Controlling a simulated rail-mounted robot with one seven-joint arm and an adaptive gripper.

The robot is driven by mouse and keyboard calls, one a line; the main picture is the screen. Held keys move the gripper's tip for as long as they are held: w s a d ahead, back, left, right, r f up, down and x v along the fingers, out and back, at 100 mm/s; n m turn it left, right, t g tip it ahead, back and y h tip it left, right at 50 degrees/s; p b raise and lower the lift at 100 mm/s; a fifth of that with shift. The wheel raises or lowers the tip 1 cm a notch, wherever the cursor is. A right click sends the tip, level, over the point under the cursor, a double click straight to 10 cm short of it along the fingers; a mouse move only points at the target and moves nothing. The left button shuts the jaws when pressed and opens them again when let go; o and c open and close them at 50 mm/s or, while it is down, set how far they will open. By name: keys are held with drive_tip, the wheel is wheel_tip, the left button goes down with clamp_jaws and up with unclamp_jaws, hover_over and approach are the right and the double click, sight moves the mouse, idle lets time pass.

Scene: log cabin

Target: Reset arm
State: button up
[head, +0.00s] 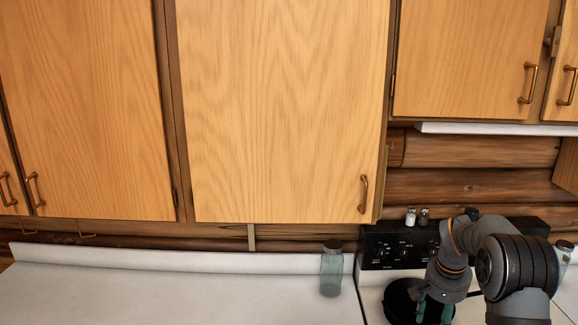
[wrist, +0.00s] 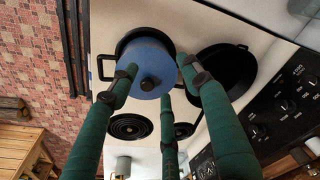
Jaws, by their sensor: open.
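My gripper (wrist: 160,85) is open and empty in the wrist view, its green fingers spread above the stove. In the head view my gripper (head: 432,305) shows at the lower right, pointing down in front of the stove's control panel, partly cut off by the frame edge. In the wrist view a blue pot (wrist: 147,62) with a dark knob sits on the stove behind the fingers. They overlap it in the picture, and I cannot tell the distance. A black pan (wrist: 215,72) lies beside it.
The white stove top (wrist: 105,30) has coil burners (wrist: 130,126). A glass jar (head: 331,270) stands on the white counter (head: 180,290), otherwise clear. Two shakers (head: 417,217) sit on the black control panel (head: 390,247). Shut wooden cabinets (head: 280,100) hang above.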

drive_tip(key=s+a+n+b, duration=0.2)
drive_tip(key=s+a, duration=0.1)
drive_tip(key=a, duration=0.6)
drive_tip(key=s+a+n+b, duration=0.2)
drive_tip(key=s+a, duration=0.2)
drive_tip(key=a, duration=0.5)
drive_tip(key=shift+r+y, duration=0.3)
drive_tip(key=shift+r, duration=0.15)
